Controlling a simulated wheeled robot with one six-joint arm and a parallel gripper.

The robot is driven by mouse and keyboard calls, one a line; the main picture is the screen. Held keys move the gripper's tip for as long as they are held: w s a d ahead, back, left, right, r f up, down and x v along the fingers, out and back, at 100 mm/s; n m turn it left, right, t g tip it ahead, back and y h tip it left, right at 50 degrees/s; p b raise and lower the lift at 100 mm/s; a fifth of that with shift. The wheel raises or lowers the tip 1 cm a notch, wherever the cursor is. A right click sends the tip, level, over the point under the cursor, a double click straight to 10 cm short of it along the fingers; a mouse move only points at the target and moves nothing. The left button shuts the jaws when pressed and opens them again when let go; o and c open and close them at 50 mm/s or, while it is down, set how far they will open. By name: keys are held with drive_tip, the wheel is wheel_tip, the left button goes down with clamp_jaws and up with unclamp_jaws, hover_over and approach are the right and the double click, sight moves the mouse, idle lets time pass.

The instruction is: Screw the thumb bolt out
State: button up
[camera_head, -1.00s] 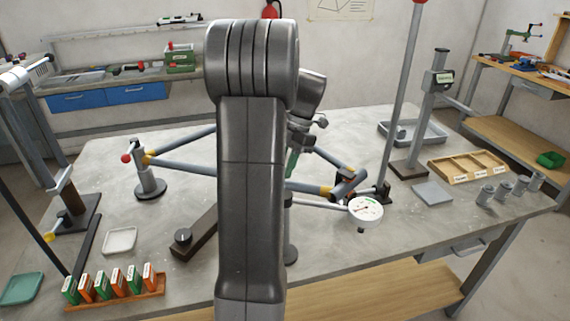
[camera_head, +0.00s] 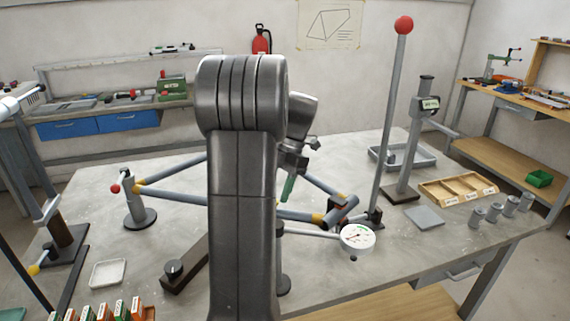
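The bicycle-like frame of blue-grey tubes (camera_head: 180,199) with yellow joints lies across the bench on the jig's posts. My arm stands in front of its middle and hides much of it. My gripper (camera_head: 292,160) shows only in part, to the right of my arm and above the frame. A green handle-like piece (camera_head: 287,189) hangs just below it; I cannot tell whether it is held. The finger gap is too small and covered to read. I cannot make out the thumb bolt for certain. A dark bar (camera_head: 187,270) with a round black knob (camera_head: 174,268) lies left of my arm.
A white dial gauge (camera_head: 357,237) sits at the frame's right end, near a tall red-topped rod (camera_head: 389,130). A wooden tray (camera_head: 458,190), grey plate (camera_head: 425,218) and several grey cylinders (camera_head: 494,212) stand right. A white dish (camera_head: 108,274) lies left.

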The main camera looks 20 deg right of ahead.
drive_tip(key=v, duration=1.2)
drive_tip(key=shift+p, duration=0.3)
